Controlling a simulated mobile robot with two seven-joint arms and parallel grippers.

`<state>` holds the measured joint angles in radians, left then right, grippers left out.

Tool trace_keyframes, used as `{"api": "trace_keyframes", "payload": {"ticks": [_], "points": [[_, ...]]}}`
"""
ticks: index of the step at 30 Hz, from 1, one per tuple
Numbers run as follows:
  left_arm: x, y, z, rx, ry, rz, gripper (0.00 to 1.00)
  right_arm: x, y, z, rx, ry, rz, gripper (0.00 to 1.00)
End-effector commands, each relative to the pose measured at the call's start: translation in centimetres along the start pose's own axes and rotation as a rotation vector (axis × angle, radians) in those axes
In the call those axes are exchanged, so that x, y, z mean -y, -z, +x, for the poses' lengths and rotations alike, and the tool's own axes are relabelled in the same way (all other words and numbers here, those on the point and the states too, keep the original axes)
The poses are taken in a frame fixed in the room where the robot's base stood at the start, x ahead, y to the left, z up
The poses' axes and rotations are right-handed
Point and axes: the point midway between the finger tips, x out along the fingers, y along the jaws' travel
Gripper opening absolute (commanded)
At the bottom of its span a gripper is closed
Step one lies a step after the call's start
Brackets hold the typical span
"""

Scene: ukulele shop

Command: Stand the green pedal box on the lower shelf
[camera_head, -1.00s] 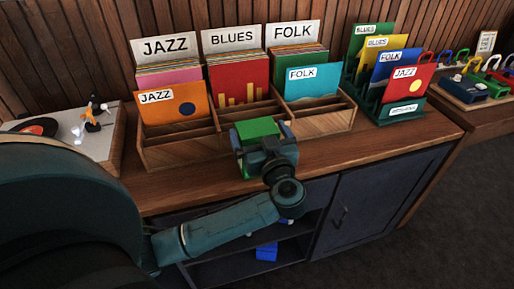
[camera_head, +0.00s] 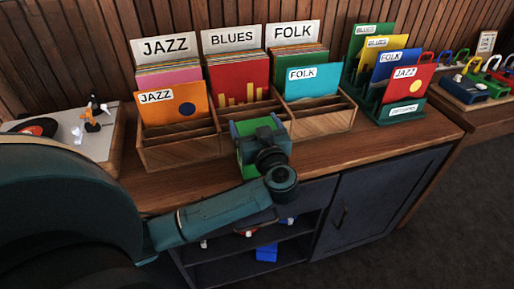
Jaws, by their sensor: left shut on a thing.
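The green pedal box (camera_head: 255,127) is at the front edge of the wooden counter, just in front of the record bins. My left gripper (camera_head: 264,146) is shut on it. The gripper and wrist hide much of the box, so I cannot tell whether it touches the counter. The lower shelf (camera_head: 222,270) is in the open cabinet bay under the counter, partly hidden by my left arm. A blue box (camera_head: 266,253) is on it. My right gripper is not in view.
Wooden record bins (camera_head: 185,154) stand behind the box. A green record rack (camera_head: 403,110) is to the right and a turntable (camera_head: 75,135) to the left. A closed dark cabinet door (camera_head: 375,195) is right of the open bay. Small items sit on the upper shelf.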

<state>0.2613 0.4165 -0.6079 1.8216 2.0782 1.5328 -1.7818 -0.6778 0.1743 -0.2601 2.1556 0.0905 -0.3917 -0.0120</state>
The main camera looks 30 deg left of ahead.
Motion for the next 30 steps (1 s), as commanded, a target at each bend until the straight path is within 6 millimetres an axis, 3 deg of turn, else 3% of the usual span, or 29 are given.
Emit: {"api": "trace_keyframes", "payload": {"ticks": [12, 18, 23, 30], "points": [[0.0, 0.1, 0.0, -0.001, 0.0, -0.002, 0.26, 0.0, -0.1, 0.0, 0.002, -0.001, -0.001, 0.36], [0.0, 0.5, 0.0, -0.001, 0.0, -0.003, 0.24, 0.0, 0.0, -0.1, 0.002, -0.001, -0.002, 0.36], [0.0, 2.8, 0.0, -0.002, 0.0, -0.007, 0.24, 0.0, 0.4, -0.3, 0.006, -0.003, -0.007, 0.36], [0.0, 7.7, 0.0, -0.003, 0.0, -0.009, 0.24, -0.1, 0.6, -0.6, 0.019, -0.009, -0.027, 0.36]]}}
